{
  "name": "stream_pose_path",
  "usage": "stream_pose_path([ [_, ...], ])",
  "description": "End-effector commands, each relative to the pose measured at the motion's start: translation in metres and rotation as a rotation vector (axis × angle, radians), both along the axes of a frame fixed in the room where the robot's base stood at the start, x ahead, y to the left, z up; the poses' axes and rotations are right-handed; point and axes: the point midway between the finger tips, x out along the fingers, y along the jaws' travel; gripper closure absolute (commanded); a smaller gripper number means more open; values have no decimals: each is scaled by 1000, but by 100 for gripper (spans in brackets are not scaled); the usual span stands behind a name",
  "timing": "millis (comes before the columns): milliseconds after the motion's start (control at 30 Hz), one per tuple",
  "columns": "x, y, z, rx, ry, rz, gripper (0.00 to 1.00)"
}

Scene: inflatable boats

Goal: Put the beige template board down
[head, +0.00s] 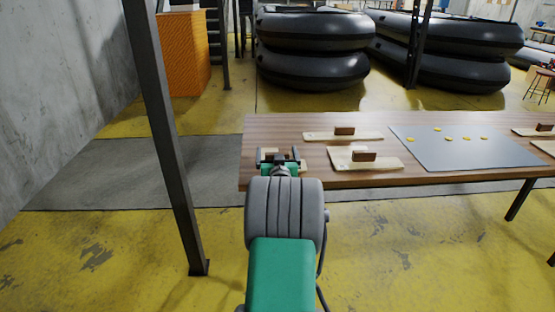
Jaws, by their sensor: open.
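Several beige template boards with brown block handles lie on the wooden table. One beige board (303,164) is at the table's left end, mostly hidden behind my gripper (279,158). Another board (340,164) lies just right of it, and a third board (315,136) lies farther back. Two more show at the right edge, a board (524,132) and a cut-off board (544,147). My gripper is open, over or at the left-end board. I cannot tell whether its fingers touch that board's handle.
The wooden table (440,180) also holds a grey sheet (475,155) with several yellow pieces. A dark post (172,150) stands left of my arm. Stacked black inflatable boats (312,50) and an orange box (183,55) are behind.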

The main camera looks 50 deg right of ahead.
Motion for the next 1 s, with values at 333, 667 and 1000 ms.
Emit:
stream_pose_path([
  [333,-56,62,1,1,-1,-2,2],
  [667,-78,89,-1,1,0,0,2],
  [1000,-79,88,-1,1,1,-2,2],
])
